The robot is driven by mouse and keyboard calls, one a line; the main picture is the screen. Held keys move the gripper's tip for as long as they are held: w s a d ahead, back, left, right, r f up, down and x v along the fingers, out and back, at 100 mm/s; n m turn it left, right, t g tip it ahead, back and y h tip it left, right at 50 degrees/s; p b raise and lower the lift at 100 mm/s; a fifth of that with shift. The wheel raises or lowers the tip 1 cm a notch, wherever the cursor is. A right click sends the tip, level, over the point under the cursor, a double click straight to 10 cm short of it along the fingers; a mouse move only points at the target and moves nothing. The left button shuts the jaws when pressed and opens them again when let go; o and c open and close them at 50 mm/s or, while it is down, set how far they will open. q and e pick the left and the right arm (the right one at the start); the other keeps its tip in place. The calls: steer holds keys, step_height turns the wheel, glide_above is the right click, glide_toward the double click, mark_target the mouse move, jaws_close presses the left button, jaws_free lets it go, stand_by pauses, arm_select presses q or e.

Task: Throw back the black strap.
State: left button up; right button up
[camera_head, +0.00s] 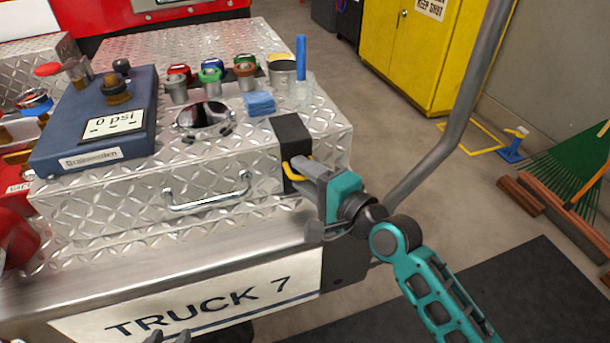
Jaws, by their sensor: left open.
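The black strap (291,132) lies over the right front edge of the diamond-plate bumper top and hangs down its front face. A yellow piece (292,173) shows at its lower part. My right gripper (297,172) reaches in from the right, with its grey fingers right at the strap and yellow piece. The fingers cover part of them, so I cannot tell whether they grip. My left gripper (168,338) shows only as dark fingertips at the bottom edge, low in front of the TRUCK 7 sign and well away from the strap; it is open.
A blue gauge box (70,150) sits at the left of the bumper top. A grey pole (440,150) rises right of my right gripper.

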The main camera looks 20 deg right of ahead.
steer(key=shift+c, duration=0.5)
jaws_close()
